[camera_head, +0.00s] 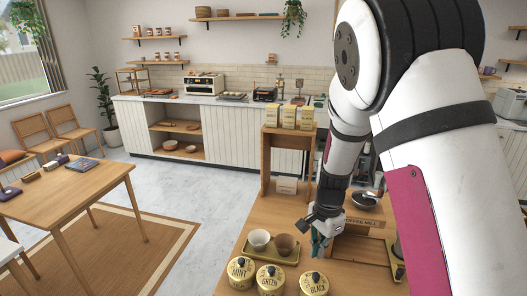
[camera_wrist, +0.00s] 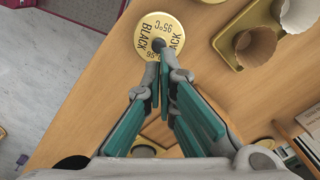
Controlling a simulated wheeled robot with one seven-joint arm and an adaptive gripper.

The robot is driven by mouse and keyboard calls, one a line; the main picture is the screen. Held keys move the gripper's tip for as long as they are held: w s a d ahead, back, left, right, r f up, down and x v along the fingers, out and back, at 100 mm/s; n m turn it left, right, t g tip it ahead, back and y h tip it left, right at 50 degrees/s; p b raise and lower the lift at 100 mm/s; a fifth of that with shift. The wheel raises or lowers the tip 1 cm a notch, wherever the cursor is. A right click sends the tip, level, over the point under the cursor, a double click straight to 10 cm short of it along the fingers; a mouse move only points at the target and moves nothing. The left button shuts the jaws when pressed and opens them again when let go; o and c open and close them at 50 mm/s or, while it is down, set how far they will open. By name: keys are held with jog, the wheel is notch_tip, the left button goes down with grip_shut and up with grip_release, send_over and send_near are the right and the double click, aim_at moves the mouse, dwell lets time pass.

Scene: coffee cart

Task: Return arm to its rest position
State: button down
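My arm (camera_head: 345,150) reaches from the upper right down over the wooden counter. My gripper (camera_head: 318,248) hangs low over the counter, just behind the BLACK tea tin (camera_head: 314,286) and to the right of the two cups. In the wrist view, the teal finger pads of my gripper (camera_wrist: 165,75) come together at the tips, and nothing shows held between them. The lid of the BLACK tin (camera_wrist: 147,38) lies just beyond the fingertips, its dark knob close to them in the picture. I cannot tell whether they touch.
MINT (camera_head: 239,275) and GREEN (camera_head: 270,280) tins stand left of the BLACK tin. A tray (camera_head: 262,256) holds a white cup (camera_head: 259,239) and a brown cup (camera_head: 285,244). A wooden shelf (camera_head: 271,160) bears several packages. A dark bowl (camera_head: 364,199) is near my arm. Open floor lies left.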

jog(key=s+a+r+n+t+y+b, duration=0.1)
jog(key=s+r+n, duration=0.2)
jog(key=r, duration=0.5)
jog(key=s+r+n+t+b, duration=0.2)
jog(key=s+r+n, duration=0.15)
jog(key=r, duration=0.45)
jog(key=s+d+r+n+t+h+b, duration=0.1)
jog(key=s+r+n, duration=0.4)
jog(key=s, duration=0.6)
jog(key=shift+s+d+r+n+t+b, duration=0.15)
jog(key=shift+s+r+n+t+b, duration=0.2)
jog(key=shift+n+t, duration=0.45)
jog(key=shift+w+f, duration=0.1)
jog(key=shift+f, duration=0.05)
